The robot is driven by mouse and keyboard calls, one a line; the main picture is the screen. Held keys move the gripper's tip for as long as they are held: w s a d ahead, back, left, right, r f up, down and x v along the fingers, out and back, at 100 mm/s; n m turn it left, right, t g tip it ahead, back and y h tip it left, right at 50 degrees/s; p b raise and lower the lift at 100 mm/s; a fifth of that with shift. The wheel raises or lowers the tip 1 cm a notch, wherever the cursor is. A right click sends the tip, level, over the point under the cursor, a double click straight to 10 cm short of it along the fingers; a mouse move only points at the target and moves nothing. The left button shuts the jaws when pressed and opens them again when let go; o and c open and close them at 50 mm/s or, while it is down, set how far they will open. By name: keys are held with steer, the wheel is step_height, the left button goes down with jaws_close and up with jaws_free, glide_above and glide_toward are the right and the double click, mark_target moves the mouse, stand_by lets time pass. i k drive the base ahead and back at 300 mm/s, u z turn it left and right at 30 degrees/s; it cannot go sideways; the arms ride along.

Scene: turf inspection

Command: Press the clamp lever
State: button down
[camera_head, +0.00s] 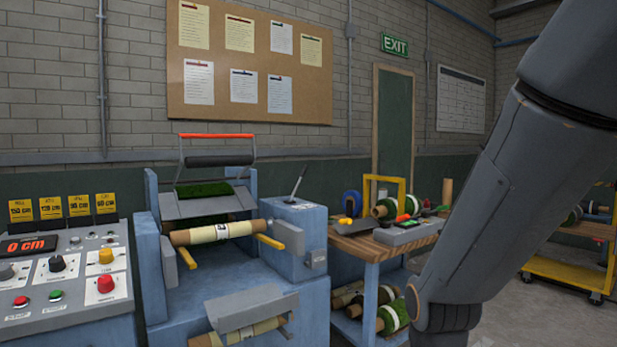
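A blue turf inspection machine (290,247) stands left of centre. A thin grey lever (299,182) tilts up to the right from the blue box on the machine's right side. A wide frame with a red bar handle (216,136) stands raised above a dark roller (219,160) at the machine's top. No label shows which of these is the clamp lever. My arm crosses the right side of the picture, apart from both. My gripper is outside the picture.
A control panel (66,280) with knobs, buttons and a "0 cm" display stands at left. A pale roll (213,233) lies across the machine. A wooden-topped cart (372,246) with turf rolls and tools is right of it. A yellow trolley (567,270) stands farther right.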

mark_target(306, 168)
steer(key=z, duration=0.5)
steer(key=i, duration=1.6)
steer(key=u, duration=0.7)
